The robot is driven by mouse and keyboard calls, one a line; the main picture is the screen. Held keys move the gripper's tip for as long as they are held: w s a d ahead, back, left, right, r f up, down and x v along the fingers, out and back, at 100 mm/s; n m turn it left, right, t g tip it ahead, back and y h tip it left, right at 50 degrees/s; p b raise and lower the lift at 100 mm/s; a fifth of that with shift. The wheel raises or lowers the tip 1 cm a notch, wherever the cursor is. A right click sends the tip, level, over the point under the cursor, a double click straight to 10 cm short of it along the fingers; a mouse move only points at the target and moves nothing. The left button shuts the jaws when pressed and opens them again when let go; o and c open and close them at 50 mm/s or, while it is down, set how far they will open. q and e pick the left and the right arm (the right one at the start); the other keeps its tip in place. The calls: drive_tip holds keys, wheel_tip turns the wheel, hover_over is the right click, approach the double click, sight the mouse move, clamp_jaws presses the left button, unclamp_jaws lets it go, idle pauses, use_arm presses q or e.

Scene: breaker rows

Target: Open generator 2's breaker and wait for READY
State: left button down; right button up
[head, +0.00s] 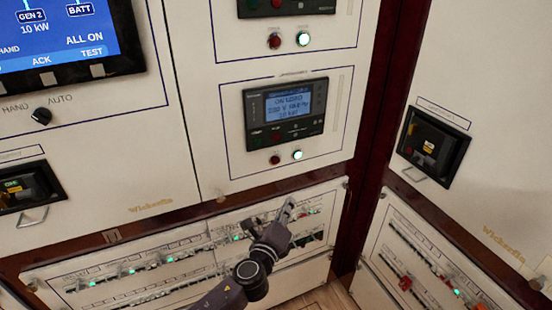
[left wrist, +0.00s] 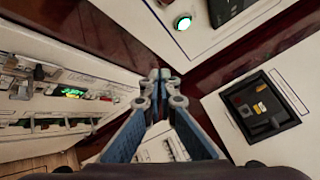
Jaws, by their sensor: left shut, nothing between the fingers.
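My left gripper (head: 287,211) is shut and empty, raised in front of the lower breaker-row panel (head: 150,285) in the head view. Its closed fingertips (left wrist: 158,76) show in the middle of the left wrist view, touching nothing that I can make out. A controller with a lit blue screen (head: 288,107) reads something like ON LOAD, 230 V, 10 kW. A dark recessed breaker (head: 433,143) with a yellow label is on the right wall; a similar one shows in the left wrist view (left wrist: 262,106). Another recessed breaker (head: 25,187) has a green mark. I cannot read which belongs to generator 2.
A large display (head: 60,40) at top left shows GEN 2, 10 kW and ALL ON. A black knob (head: 41,116) sits below it. A lit button (head: 297,155) is under the controller. Another breaker row (head: 425,262) is on the right wall, past the dark corner post.

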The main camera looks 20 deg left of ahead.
sight(276, 161)
use_arm(q)
wheel_tip(276, 161, up, 7)
drive_tip(key=d+m+t, duration=0.1)
drive_tip(key=shift+w+f+m, duration=0.15)
drive_tip(key=shift+m, duration=0.15)
drive_tip(key=shift+w+a+b, duration=0.6)
drive_tip(key=shift+w+a, duration=2.55)
drive_tip(key=shift+w+a, duration=0.25)
drive_tip(key=shift+w, duration=0.05)
